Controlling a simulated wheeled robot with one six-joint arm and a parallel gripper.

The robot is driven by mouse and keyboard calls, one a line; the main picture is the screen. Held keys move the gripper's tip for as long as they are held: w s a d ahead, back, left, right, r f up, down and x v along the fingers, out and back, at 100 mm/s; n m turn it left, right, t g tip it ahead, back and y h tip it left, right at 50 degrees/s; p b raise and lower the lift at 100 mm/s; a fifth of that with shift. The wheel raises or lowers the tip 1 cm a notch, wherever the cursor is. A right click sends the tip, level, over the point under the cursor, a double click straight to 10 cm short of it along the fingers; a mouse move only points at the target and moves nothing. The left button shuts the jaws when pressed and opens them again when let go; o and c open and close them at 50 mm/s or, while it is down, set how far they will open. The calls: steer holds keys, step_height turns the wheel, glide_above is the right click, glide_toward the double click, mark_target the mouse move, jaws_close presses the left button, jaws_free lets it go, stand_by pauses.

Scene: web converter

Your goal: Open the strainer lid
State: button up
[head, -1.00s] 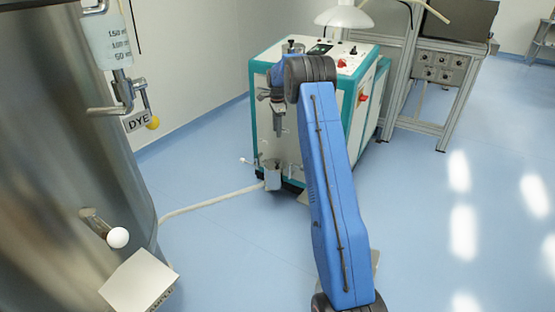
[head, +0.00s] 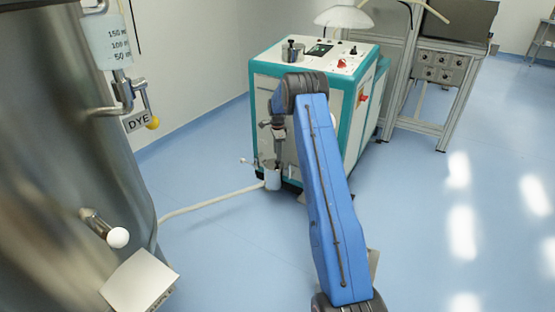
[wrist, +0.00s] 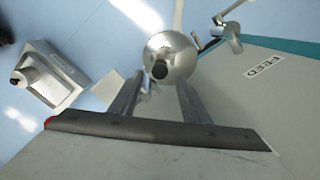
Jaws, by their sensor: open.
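The strainer appears to be the small metal canister (head: 272,179) low on the front of the teal and white machine. In the wrist view its round, shiny lid (wrist: 178,50) has a dark knob (wrist: 159,70) facing me. My gripper (head: 279,163) points down just above the canister, largely in front of its upper edge in the head view. In the wrist view my gripper (wrist: 159,88) is open, with its two fingers apart on either side below the knob. The lid looks closed. I cannot tell whether a finger touches it.
The teal and white machine (head: 320,105) stands behind my arm, with a "FEED" label (wrist: 264,66) on its side. A pale hose (head: 210,200) runs along the floor to the left. A large steel tank (head: 60,150) fills the left. Blue floor (head: 430,220) is open at right.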

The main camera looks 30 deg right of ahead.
steer(key=shift+f, duration=2.05)
jaws_close()
